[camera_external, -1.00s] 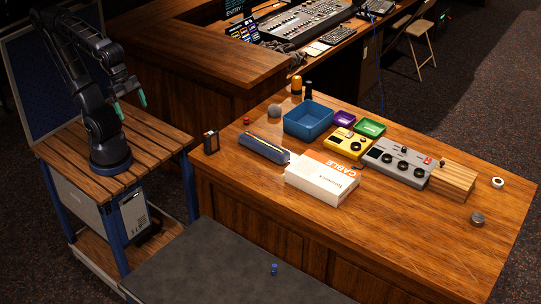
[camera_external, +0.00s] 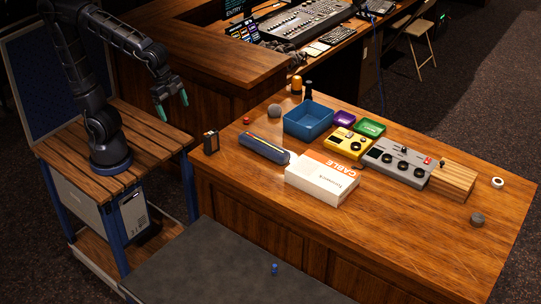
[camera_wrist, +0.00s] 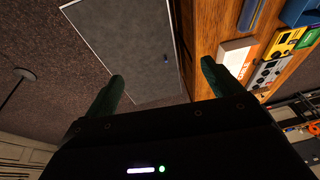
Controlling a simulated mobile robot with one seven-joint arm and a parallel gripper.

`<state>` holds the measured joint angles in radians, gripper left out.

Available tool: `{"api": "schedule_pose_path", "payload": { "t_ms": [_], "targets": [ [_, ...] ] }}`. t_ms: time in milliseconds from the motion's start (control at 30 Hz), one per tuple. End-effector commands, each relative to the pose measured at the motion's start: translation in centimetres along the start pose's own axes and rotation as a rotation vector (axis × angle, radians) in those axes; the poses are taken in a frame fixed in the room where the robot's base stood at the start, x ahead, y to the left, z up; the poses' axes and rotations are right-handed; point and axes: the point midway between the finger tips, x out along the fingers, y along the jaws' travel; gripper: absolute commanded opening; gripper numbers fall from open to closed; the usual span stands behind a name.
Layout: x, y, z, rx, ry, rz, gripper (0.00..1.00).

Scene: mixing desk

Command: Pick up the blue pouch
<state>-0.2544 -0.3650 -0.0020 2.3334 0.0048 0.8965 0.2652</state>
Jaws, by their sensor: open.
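The blue pouch (camera_external: 264,149) is a long, slim blue case with coloured stripes along its top. It lies on the wooden desk in front of the blue bin, left of the white and orange box. Part of it also shows at the top of the wrist view (camera_wrist: 251,14). My gripper (camera_external: 172,107) has green fingertips and is raised in the air to the left of the desk, well apart from the pouch. In the wrist view its two fingers (camera_wrist: 162,82) are spread wide with nothing between them.
A blue bin (camera_external: 308,119), a white and orange cable box (camera_external: 321,182), a yellow device (camera_external: 346,143) and a grey device (camera_external: 397,162) surround the pouch's right and back sides. A small dark box (camera_external: 211,143) stands at the desk's left edge. The desk's front right is mostly clear.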

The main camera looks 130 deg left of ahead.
Motion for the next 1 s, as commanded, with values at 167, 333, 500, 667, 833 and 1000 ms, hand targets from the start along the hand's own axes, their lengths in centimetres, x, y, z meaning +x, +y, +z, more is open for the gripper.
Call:
{"api": "schedule_pose_path", "payload": {
  "t_ms": [167, 333, 500, 667, 833, 1000],
  "targets": [
    [2.7, -4.2, -2.8, 0.001, -0.045, -0.007, 0.91],
    [5.6, -8.5, -4.8, 0.008, -0.084, -0.008, 0.91],
    [8.9, -13.1, -6.3, 0.014, -0.119, -0.005, 0.91],
    [12.3, -17.7, -6.9, 0.018, -0.153, 0.004, 0.91],
    [16.4, -22.8, -6.7, 0.023, -0.186, 0.017, 0.91],
    [20.7, -27.9, -5.7, 0.026, -0.217, 0.036, 0.91]
  ]
}}
